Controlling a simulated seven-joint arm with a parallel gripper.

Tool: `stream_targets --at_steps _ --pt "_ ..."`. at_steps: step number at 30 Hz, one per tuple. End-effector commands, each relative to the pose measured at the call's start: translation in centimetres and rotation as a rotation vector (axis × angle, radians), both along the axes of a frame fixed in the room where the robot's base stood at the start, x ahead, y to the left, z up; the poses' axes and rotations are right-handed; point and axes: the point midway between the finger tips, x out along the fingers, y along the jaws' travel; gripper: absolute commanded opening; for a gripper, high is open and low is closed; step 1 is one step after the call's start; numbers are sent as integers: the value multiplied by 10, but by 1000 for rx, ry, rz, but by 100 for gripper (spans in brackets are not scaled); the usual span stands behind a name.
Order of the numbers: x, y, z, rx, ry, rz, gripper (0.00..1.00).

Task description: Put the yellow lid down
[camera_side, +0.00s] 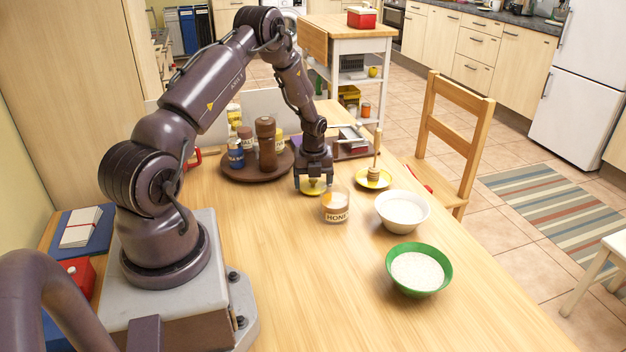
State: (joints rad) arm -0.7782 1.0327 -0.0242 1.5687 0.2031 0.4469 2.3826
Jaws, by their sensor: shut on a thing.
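The yellow lid (313,189) is a round, flat disc under my gripper, with part of its top hidden by the fingers. My gripper (313,184) points straight down and is shut on the lid. The lid is level and very low over the table; I cannot tell whether it touches the wood. The glass honey jar (336,208), labelled HONEY, stands upright and without a lid just right of and nearer the camera than the gripper.
A dark round tray (238,174) with several jars and a pepper mill (265,143) stands left of my gripper. A yellow saucer (382,182) with a wooden dipper (376,160), a white bowl (402,222) and a green bowl (390,284) are to the right. The front table area is clear.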

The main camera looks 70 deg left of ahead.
Motion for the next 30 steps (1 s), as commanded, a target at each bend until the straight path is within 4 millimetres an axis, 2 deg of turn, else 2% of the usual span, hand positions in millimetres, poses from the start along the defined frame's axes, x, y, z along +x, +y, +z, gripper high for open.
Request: stream_targets --at_steps 8,9,11,20,23,30 --pt "0 0 -3 0 0 1 55" --pt "0 0 -3 1 -1 1 87" --pt "0 0 -2 1 -1 1 100" --pt "0 0 2 2 -2 1 100" --pt "0 -1 15 2 -4 2 100" --pt "-2 -6 66 4 -4 1 100"
